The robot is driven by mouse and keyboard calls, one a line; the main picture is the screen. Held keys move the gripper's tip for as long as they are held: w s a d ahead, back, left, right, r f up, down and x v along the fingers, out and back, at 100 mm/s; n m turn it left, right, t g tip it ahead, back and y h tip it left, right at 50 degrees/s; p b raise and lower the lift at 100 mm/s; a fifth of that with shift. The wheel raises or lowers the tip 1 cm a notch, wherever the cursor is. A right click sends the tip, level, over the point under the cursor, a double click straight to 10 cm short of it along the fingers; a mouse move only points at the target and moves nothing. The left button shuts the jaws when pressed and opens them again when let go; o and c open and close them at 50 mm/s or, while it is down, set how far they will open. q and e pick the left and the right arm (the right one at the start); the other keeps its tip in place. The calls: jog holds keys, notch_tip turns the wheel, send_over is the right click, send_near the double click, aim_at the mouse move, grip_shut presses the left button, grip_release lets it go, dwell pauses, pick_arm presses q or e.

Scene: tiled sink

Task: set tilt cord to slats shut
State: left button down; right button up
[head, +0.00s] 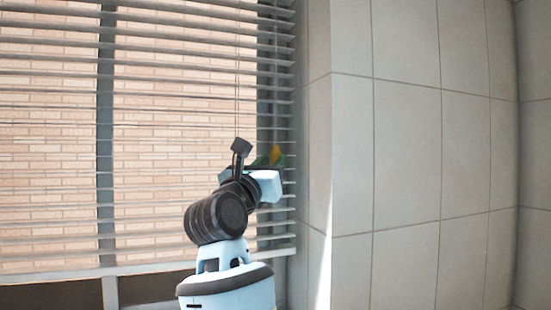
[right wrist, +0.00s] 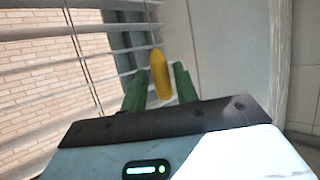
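The blind's slats (head: 170,113) hang across the window in the head view, with gaps between them and brick showing through. Thin cords (head: 237,70) run down in front of the slats. A small yellow pull (right wrist: 160,76) sits between the green fingers of my right gripper (right wrist: 160,85) in the right wrist view, with a narrow gap on each side. The gripper looks open around it. In the head view my right gripper (head: 277,158) is at the blind's right edge, partly hidden by its own wrist. My left gripper is out of view.
A grey tiled wall (head: 405,160) stands close to the right of the blind. The blind's bottom rail (head: 150,268) lies low across the window. Upright dark window bars (head: 106,150) show behind the slats. The space before the tiled wall is clear.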

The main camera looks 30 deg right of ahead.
jog(key=shift+x, duration=0.9)
jog(key=shift+c, duration=0.3)
jog(key=shift+f, duration=0.1)
grip_shut()
